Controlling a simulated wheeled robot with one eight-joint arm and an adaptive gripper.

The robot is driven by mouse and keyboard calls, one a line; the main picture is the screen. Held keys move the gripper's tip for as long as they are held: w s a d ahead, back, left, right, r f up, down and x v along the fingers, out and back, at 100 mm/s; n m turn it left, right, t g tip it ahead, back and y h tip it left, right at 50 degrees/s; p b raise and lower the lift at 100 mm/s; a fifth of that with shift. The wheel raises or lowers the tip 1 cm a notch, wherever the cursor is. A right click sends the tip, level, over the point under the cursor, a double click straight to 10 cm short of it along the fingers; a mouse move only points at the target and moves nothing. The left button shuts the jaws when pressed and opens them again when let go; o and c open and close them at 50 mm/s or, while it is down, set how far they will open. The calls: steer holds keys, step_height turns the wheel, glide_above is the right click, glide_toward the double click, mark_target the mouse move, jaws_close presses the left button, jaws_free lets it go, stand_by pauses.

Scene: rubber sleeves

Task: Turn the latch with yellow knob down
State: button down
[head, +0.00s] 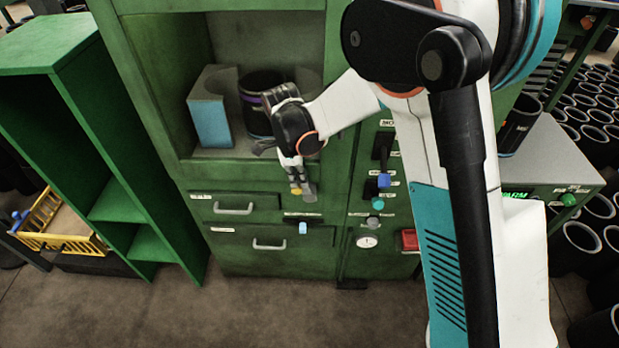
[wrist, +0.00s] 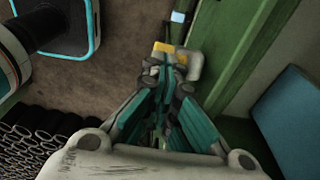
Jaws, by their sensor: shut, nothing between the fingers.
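The yellow knob (head: 295,191) shows just below my fingertips in the head view, on the front of the green cabinet. In the wrist view the yellow knob (wrist: 163,47) lies just beyond the fingertips, with a pale grey latch piece (wrist: 194,66) beside it on the right. The latch piece also shows in the head view (head: 310,193). My gripper (head: 296,177) points downward in front of the cabinet, and its fingers (wrist: 173,68) are closed together and empty. The fingers partly hide the latch, and I cannot tell whether they touch it.
The open cabinet niche (head: 223,155) above holds a grey-and-blue block (head: 210,120) and a black sleeve (head: 258,110). Two drawers (head: 269,246) and a light blue knob (head: 303,228) are below. A blue knob (head: 384,180) is at right. Floor in front is clear.

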steer(key=a+f+h+b, duration=0.3)
steer(key=a+f+b, duration=0.1)
steer(key=a+f, duration=0.4)
steer(key=shift+w+a, duration=0.15)
steer(key=shift+a, duration=0.35)
stand_by(0.4)
steer(key=shift+f, duration=0.1)
steer(key=shift+a, duration=0.1)
stand_by(0.3)
